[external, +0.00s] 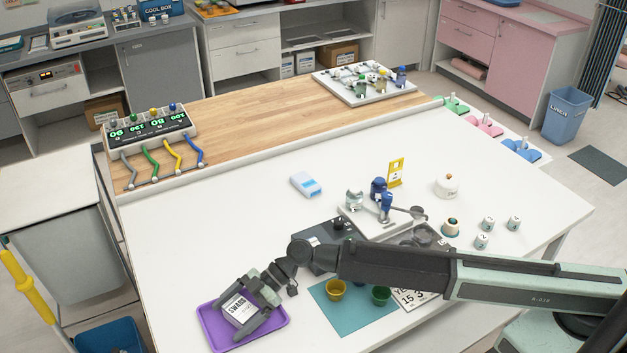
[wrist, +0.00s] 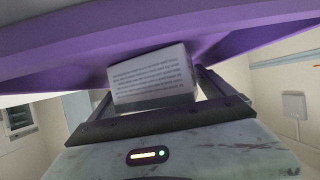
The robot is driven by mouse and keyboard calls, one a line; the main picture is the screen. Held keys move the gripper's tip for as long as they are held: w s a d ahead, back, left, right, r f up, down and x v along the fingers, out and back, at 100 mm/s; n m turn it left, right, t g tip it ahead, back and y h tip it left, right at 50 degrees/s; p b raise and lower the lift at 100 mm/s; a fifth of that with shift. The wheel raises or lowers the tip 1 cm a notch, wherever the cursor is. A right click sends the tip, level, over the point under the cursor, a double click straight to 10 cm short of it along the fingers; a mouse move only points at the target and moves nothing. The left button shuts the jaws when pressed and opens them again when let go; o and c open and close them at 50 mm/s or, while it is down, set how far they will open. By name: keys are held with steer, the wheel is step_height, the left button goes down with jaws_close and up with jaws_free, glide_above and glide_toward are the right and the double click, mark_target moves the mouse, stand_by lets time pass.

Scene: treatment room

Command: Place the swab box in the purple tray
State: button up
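The swab box (external: 239,309) is a small white box with dark "SWABS" lettering. In the external view it is over the purple tray (external: 277,341), within its rim. My gripper (external: 234,317) has a finger along each of two opposite sides of the box, and the fingertips appear to meet it. In the wrist view the box (wrist: 155,78) shows its printed side between the fingers, with its far end against or very close to the purple tray (wrist: 240,42). I cannot tell whether its full weight rests on the tray.
A teal mat (external: 350,321) with a yellow cup (external: 335,289) and a green cup (external: 381,295) lies right of the tray. My arm spans the table's front right. The white tabletop (external: 210,235) behind the tray is clear.

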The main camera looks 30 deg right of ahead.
steer(key=shift+d+r+p, duration=0.2)
steer(key=shift+r+p, duration=0.15)
steer(key=p+v, duration=0.4)
steer(key=v, duration=0.6)
steer(key=shift+d+r+p, duration=0.2)
steer(key=shift+d+p, duration=0.1)
steer(key=shift+p, duration=0.05)
steer(key=shift+w+d+r, duration=0.1)
steer(key=shift+d, duration=0.3)
